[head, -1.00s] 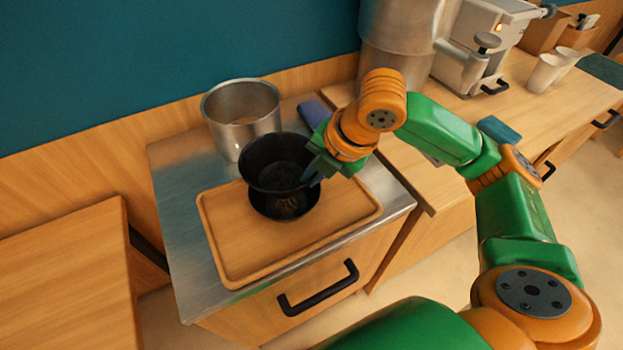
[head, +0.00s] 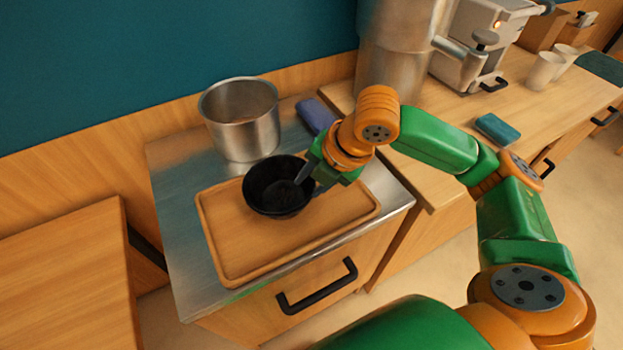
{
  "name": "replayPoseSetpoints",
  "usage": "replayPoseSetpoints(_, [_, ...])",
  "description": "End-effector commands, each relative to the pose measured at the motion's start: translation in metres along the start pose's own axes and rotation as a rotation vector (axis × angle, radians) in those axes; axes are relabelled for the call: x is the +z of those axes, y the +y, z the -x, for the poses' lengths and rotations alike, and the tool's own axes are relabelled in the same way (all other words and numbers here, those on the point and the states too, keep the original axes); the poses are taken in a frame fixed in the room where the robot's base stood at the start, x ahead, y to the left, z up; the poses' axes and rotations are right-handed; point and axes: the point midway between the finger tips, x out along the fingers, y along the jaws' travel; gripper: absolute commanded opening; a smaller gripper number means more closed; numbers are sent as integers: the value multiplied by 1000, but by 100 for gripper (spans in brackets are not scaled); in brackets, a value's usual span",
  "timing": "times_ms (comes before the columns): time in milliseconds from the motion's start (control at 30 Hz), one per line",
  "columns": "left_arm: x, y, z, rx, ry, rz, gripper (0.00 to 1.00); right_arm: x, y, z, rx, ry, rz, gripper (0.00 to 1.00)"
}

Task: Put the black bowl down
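The black bowl (head: 262,200) is down over the wooden tray (head: 235,262), left of the middle of the head view. It looks nested in the second black bowl that showed below it before; that lower bowl cannot be told apart now. A dark round patch shows inside it. My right gripper (head: 311,180) is at the bowl's right rim, with its fingers spread, one over the inside and one outside the rim. Whether a finger still touches the rim is hard to tell. My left gripper is not in view.
A steel pot (head: 243,130) stands behind the tray on the metal-topped cabinet (head: 180,172). A blue item (head: 314,115) lies right of the pot. The tray's front and right parts are bare. A wooden counter with a machine (head: 475,50) stands at the right.

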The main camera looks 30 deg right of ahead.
Motion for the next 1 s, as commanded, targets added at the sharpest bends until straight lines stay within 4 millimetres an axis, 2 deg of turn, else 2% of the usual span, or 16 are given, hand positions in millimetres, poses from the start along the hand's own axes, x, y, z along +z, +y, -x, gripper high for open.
replayPoseSetpoints(267, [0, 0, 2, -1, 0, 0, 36, 0, 3, 6, 2, -1, 0, 35])
replayPoseSetpoints(367, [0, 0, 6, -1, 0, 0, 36, 2, 8, 27, 5, -4, 0, 35])
replayPoseSetpoints(600, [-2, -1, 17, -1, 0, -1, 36, 2, 8, 99, 5, -4, -1, 35])
replayPoseSetpoints(700, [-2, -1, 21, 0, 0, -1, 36, 1, 7, 118, 4, -3, -1, 35])
replayPoseSetpoints(833, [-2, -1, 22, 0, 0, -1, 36, 1, 6, 130, 2, 0, -1, 35])
replayPoseSetpoints(1000, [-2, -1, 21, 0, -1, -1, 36, 0, 5, 131, 0, 0, -1, 35])
